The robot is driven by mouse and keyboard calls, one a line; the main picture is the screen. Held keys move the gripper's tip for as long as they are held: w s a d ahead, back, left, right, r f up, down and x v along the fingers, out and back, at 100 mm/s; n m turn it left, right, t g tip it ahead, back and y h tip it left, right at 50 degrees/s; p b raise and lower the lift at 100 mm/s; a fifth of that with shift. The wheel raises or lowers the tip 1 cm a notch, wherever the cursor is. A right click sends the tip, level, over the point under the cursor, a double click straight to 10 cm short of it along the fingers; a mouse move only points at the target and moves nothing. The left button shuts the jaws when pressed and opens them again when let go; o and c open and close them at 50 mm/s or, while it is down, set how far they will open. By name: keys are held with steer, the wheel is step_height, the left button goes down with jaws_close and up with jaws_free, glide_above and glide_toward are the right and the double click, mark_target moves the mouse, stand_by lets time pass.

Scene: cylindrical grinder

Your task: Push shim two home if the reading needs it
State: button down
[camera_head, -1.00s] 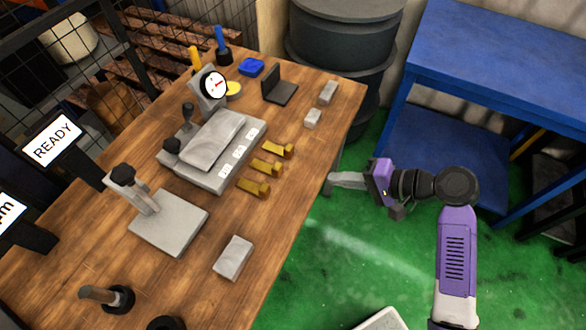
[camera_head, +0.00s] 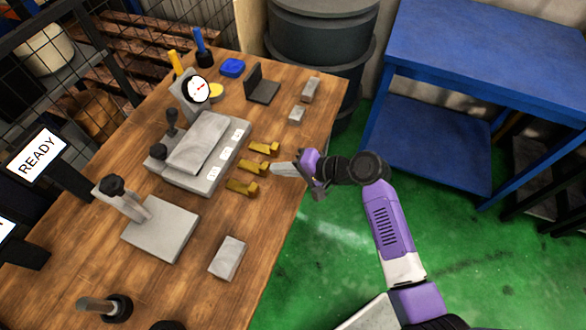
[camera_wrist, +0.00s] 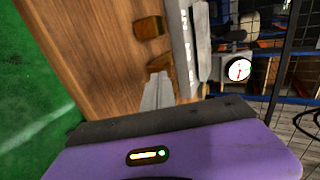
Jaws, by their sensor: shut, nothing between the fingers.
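Three brass shims stand in a row along the right side of a grey fixture block (camera_head: 190,160), each beside a white label too small to read. The middle shim (camera_head: 252,167) lies between the far shim (camera_head: 264,148) and the near shim (camera_head: 242,187). My gripper (camera_head: 276,169) is shut and empty, just right of the middle shim and pointing at its outer end. In the wrist view its fingertips (camera_wrist: 159,80) are close to a brass shim (camera_wrist: 160,63); contact cannot be told. A white dial gauge (camera_head: 199,90) with a red needle stands behind the block; its reading is too small to tell.
A sign (camera_head: 38,153) reads READY. A grey stand (camera_head: 160,228) and a loose grey block (camera_head: 228,258) sit on the wooden table nearer the front. Small grey blocks (camera_head: 297,114) and a black bracket (camera_head: 262,88) lie towards the back. A blue table (camera_head: 490,60) stands at right.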

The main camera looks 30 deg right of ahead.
mark_target(262, 164)
steer(key=shift+w+a, duration=0.15)
steer(key=shift+a, duration=0.05)
steer(key=shift+w+a, duration=0.75)
steer(key=shift+w, duration=0.3)
steer(key=shift+w+a, duration=0.7)
steer(key=shift+w, duration=0.3)
